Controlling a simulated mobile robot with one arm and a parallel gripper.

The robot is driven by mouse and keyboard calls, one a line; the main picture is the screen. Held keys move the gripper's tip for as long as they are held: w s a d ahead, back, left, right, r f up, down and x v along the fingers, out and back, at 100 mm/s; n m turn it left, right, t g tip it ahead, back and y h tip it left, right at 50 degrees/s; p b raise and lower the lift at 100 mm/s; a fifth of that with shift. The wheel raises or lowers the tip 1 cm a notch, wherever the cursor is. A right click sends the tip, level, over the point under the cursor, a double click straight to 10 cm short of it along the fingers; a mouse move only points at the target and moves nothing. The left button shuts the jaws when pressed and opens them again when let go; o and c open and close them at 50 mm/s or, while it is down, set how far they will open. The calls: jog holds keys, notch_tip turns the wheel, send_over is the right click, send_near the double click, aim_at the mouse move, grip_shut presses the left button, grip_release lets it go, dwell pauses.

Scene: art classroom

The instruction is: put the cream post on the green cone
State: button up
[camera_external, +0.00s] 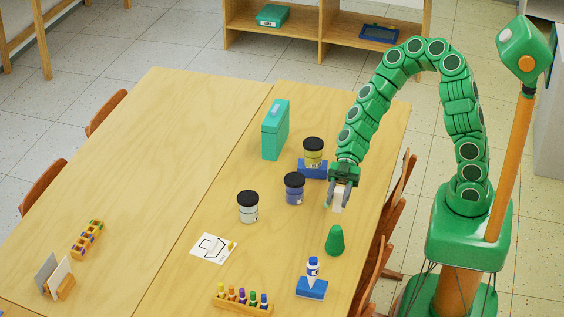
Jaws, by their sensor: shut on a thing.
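The green cone (335,240) stands upright on the table near its right edge, with a rounded top. My gripper (340,192) points down over the table, behind the cone in the picture. It is shut on a pale cream post (339,200), whose lower part shows below the fingers. The post is apart from the cone, up and slightly right of it in the picture. I cannot tell whether the post's lower end touches the table.
Jars (294,188) stand left of my gripper, one on a blue block (312,169). A teal box (275,130) stands behind. A glue bottle (313,269) on a blue base is in front of the cone, near a marker rack (242,302). Chairs line the right edge.

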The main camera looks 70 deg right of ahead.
jog(key=shift+f, duration=3.7)
jog(key=o, duration=1.1)
jog(key=shift+f, duration=0.1)
